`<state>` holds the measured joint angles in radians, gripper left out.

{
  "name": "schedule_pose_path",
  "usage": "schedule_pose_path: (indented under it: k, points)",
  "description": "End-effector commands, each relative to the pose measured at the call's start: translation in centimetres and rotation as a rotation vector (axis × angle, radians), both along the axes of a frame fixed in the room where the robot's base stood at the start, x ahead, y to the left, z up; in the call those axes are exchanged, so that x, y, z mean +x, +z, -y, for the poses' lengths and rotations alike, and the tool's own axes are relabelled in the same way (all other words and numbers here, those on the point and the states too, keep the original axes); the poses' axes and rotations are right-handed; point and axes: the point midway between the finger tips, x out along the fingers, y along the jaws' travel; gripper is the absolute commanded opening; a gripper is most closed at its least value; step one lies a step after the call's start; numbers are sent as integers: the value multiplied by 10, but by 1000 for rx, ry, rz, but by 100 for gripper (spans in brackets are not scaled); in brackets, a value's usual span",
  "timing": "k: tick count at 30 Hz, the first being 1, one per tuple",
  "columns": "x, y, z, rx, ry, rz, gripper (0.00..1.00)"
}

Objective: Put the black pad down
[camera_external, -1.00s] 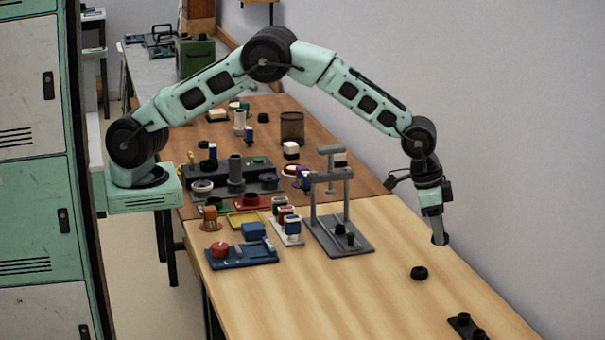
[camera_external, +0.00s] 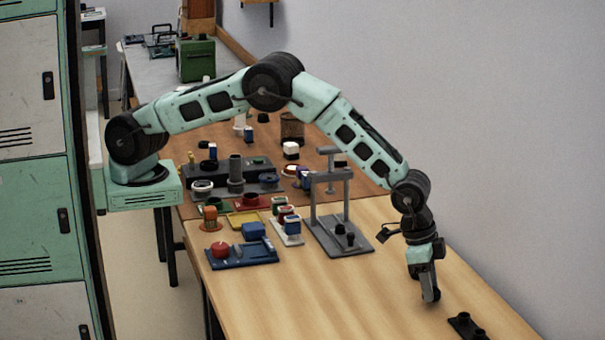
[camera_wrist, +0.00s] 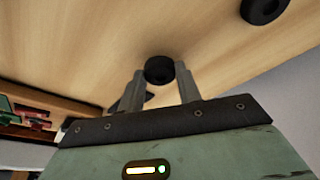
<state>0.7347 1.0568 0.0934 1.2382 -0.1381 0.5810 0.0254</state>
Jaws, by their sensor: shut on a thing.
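My gripper (camera_external: 428,292) points down, low over the bare front part of the wooden table. It is shut on the black pad (camera_wrist: 159,69), a small round dark disc between the two grey fingertips in the wrist view. In the outside view the pad shows as a dark spot at the fingertips, and its outline is hard to make out. I cannot tell whether its underside touches the table.
A black ring-shaped piece (camera_wrist: 262,10) lies on the table close by. A small black base with dark round parts (camera_external: 466,325) lies at the front right. A grey stand (camera_external: 345,250) is behind and left. Bare wood (camera_external: 300,300) lies left of my gripper.

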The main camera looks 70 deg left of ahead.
Motion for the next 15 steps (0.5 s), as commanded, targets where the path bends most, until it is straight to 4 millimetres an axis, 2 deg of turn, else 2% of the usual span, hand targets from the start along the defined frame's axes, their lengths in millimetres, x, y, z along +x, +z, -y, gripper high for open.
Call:
schedule_pose_path:
  k: [1, 4, 14, 15]
  points:
    - [0, -8, 0, 2, -1, -2, 13]
    - [0, -16, 0, 0, 0, 0, 13]
    - [0, -20, 0, 0, 0, 0, 13]
    - [0, -20, 0, 0, 0, 0, 39]
